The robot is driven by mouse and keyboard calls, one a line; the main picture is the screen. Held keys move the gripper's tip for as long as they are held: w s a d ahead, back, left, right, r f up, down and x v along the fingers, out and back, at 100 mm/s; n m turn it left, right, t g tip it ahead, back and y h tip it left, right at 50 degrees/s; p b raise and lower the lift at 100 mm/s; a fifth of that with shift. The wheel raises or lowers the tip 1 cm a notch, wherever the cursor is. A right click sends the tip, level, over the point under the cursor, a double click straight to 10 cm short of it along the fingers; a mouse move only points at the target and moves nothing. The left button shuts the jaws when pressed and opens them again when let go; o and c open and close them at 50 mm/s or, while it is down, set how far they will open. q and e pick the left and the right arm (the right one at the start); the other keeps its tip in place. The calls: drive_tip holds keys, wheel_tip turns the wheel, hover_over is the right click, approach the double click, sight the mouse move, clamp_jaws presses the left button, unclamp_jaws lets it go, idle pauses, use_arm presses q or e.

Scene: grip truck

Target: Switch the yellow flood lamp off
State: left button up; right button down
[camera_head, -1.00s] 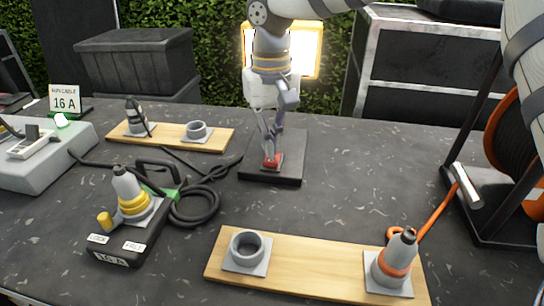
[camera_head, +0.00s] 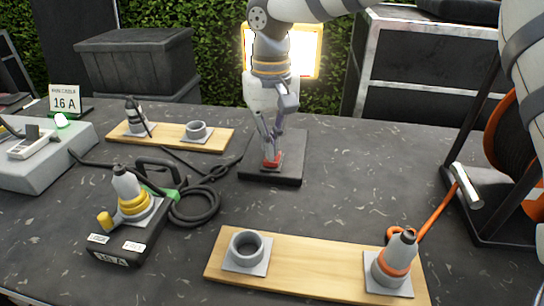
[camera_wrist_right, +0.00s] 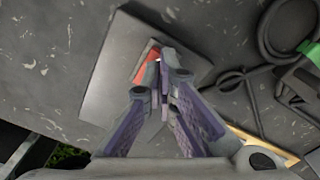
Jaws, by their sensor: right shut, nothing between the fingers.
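The yellow-framed flood lamp (camera_head: 308,52) stands at the back of the table, its panel glowing bright white, partly hidden behind my right arm. Its black base plate (camera_head: 292,176) lies flat on the table and carries a red switch (camera_head: 272,163). My right gripper (camera_head: 270,150) points down over the base, shut and empty, with its fingertips at the red switch. In the right wrist view the fingertips (camera_wrist_right: 165,62) overlap the edge of the red switch (camera_wrist_right: 146,68); I cannot tell whether they press it. My left gripper is not in view.
A wooden board (camera_head: 315,262) with a socket and an orange-ringed plug lies in front. A black connector box (camera_head: 125,245) with a yellow-ringed plug and coiled black cable lie left. A smaller board (camera_head: 170,135) is behind them. An orange cable reel (camera_head: 505,150) stands right.

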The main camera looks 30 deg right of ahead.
drive_tip(key=shift+f, duration=1)
idle(0.3)
wheel_tip(320, 180, up, 5)
drive_tip(key=shift+r+p, duration=0.1)
drive_tip(key=shift+p, duration=0.55)
drive_tip(key=shift+r, duration=0.95)
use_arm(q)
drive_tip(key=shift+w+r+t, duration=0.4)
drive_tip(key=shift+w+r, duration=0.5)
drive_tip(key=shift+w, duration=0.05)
use_arm(e)
drive_tip(key=shift+f, duration=0.1)
